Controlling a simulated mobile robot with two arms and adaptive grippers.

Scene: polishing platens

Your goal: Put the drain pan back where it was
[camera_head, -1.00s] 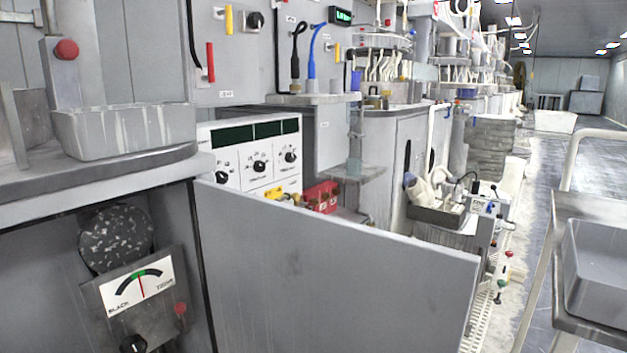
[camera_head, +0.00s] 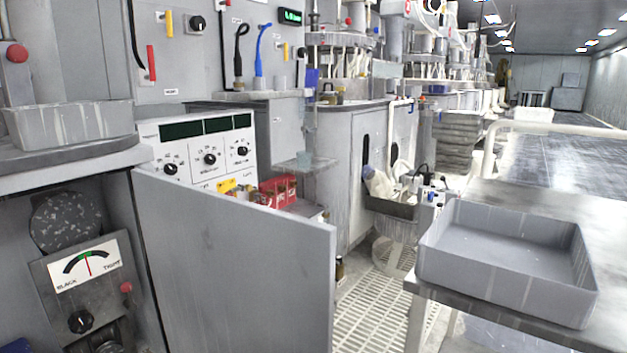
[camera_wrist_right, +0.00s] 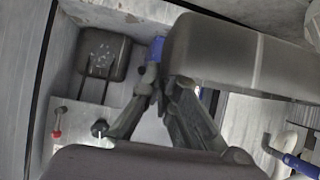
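A shallow grey rectangular pan (camera_head: 447,262), open at the top and empty, sits on a metal cart top at the right of the head view. A second grey pan-like trough (camera_head: 70,127) with drip marks stands on the bench ledge at the left. I cannot tell by looks alone which is the drain pan. My right gripper (camera_wrist_right: 158,80) shows only in the right wrist view. Its dark fingers come close together at the left edge of a large grey body (camera_wrist_right: 235,50); whether they grip it is unclear. My left gripper is not in view.
A grey panel (camera_head: 235,265) stands out from the open cabinet with a dial gauge (camera_head: 87,265). The metal cart (camera_head: 500,193) has a pale rail behind it. A slatted floor grate (camera_head: 375,310) lies between panel and cart. The aisle at the right back is clear.

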